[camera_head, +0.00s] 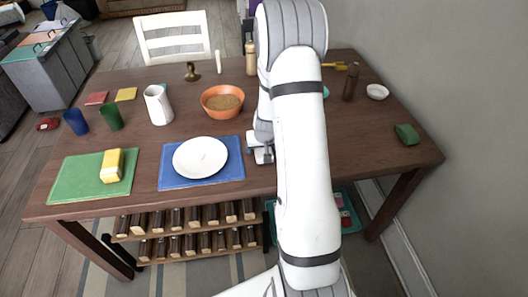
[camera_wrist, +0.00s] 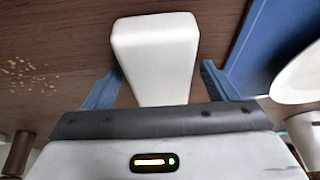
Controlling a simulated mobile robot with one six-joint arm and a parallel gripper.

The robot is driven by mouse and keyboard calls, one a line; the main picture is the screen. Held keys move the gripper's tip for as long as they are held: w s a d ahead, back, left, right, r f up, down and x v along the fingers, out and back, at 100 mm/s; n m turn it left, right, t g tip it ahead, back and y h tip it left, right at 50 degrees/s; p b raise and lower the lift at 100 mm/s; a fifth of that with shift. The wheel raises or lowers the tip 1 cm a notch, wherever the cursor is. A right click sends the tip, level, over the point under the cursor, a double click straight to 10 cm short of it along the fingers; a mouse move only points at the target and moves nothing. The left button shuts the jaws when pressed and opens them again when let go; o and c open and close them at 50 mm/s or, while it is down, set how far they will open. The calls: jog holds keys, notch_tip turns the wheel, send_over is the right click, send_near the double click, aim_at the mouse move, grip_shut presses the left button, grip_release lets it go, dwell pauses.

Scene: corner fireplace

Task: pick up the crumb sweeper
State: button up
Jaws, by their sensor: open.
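A white, smooth, block-like thing with rounded edges, which looks to be the crumb sweeper (camera_wrist: 158,50), lies on the brown table in the wrist view. My gripper (camera_wrist: 162,70) is open, with one blue finger on each side of its narrower near part. A gap shows beside each finger, and the near end is hidden by the gripper body. In the head view my arm covers the sweeper, and only part of my gripper (camera_head: 261,152) shows, just right of the blue placemat (camera_head: 232,172).
Crumbs (camera_wrist: 24,75) lie left of the sweeper in the wrist view. A white plate (camera_head: 200,157) lies on the blue placemat. An orange bowl (camera_head: 222,103) and a white pitcher (camera_head: 158,105) stand behind. A dark green block (camera_head: 406,134) lies at the right; table around it is clear.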

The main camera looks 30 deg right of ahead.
jog(key=shift+f, duration=0.15)
dwell(0.4)
jog(key=c, duration=1.1)
notch_tip(320, 180, up, 10)
jog(key=p, duration=0.4)
jog(key=shift+r+p, duration=0.2)
jog(key=shift+p, duration=0.1)
